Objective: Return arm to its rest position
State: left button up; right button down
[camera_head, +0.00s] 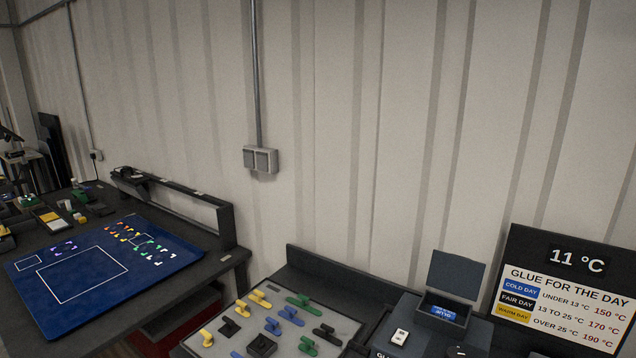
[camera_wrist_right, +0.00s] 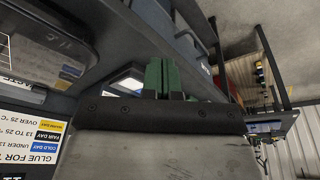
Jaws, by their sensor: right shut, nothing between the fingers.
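My right gripper (camera_wrist_right: 162,77) shows in the right wrist view as two green fingers pressed together, with nothing between them. It points past the dark edge of a bench, and the picture there is strongly tilted. The sign with the glue text (camera_wrist_right: 46,137) lies at the lower left of that view. Neither of my arms shows in the head view. My left gripper is in no view.
In the head view, a grey board (camera_head: 208,322) with coloured tabs lies at the bottom middle. Beside it is a dark box with a raised lid (camera_head: 457,272). A glue sign (camera_head: 561,290) reading 11 °C stands at the right. A blue mat (camera_head: 150,271) lies on the left bench.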

notch_tip(320, 180, down, 30)
jog(key=s+g+b, duration=0.1)
jog(key=s+b, duration=0.1)
jog(key=b, duration=0.2)
jog(key=s+d+f+g+b, duration=0.1)
jog(key=s+d+f+b, duration=0.2)
jog(key=s+f, duration=1.2)
notch_tip(320, 180, down, 4)
jog(key=shift+s+r+b, duration=0.1)
jog(key=shift+s+b, duration=0.05)
jog(key=shift+b, duration=0.4)
